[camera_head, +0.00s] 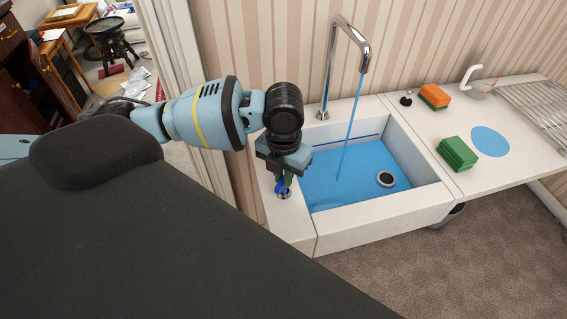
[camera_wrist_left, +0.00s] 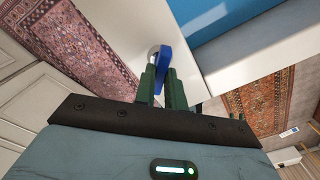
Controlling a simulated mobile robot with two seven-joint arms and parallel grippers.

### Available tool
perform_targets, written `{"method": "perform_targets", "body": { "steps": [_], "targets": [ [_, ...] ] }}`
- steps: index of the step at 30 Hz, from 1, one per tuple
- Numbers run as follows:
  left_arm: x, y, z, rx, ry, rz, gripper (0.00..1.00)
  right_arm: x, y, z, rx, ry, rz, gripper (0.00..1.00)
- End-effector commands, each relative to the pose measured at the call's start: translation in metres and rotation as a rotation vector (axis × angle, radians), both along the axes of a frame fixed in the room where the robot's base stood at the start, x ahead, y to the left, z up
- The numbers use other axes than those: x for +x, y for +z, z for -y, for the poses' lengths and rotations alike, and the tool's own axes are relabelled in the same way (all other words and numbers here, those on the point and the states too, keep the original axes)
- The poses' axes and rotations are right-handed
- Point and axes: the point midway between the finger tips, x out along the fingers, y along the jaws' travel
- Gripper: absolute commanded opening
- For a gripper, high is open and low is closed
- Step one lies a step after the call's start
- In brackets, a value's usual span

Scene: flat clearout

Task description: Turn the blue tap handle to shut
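The blue tap handle (camera_head: 281,188) sits on a round metal base on the white counter strip left of the sink. In the left wrist view the blue handle (camera_wrist_left: 165,60) runs down between the green fingers. My left gripper (camera_head: 285,178) is above the handle, pointing down. Its two fingers are close on either side of the handle and appear shut on it, with part of the handle hidden between them. The chrome tap spout (camera_head: 352,32) arches over the sink, and a blue stream of water (camera_head: 353,115) runs from it. My right gripper is out of view.
The white sink (camera_head: 385,218) holds blue water (camera_head: 335,185) and a round dark drain piece (camera_head: 386,179). On the counter to the right are green (camera_head: 457,153) and orange (camera_head: 434,96) sponges, a blue disc (camera_head: 490,141) and a dish rack (camera_head: 535,105). A striped wall stands behind.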

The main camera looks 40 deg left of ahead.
Motion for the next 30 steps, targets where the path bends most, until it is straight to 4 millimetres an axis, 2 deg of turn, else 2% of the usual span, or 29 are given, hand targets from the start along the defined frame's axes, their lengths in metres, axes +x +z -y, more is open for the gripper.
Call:
{"method": "perform_targets", "body": {
  "steps": [7,18,30],
  "targets": [
    [0.0,0.0004,0.0,0.0,-0.037,0.0,0.0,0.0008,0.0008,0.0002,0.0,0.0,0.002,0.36],
    [0.0002,0.0005,-0.0004,0.001,-0.38,0.0,0.0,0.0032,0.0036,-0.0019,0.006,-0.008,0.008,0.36],
    [0.0001,0.0004,-0.0004,0.001,-0.421,0.0,0.0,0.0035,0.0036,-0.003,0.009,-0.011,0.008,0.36]
  ]
}}
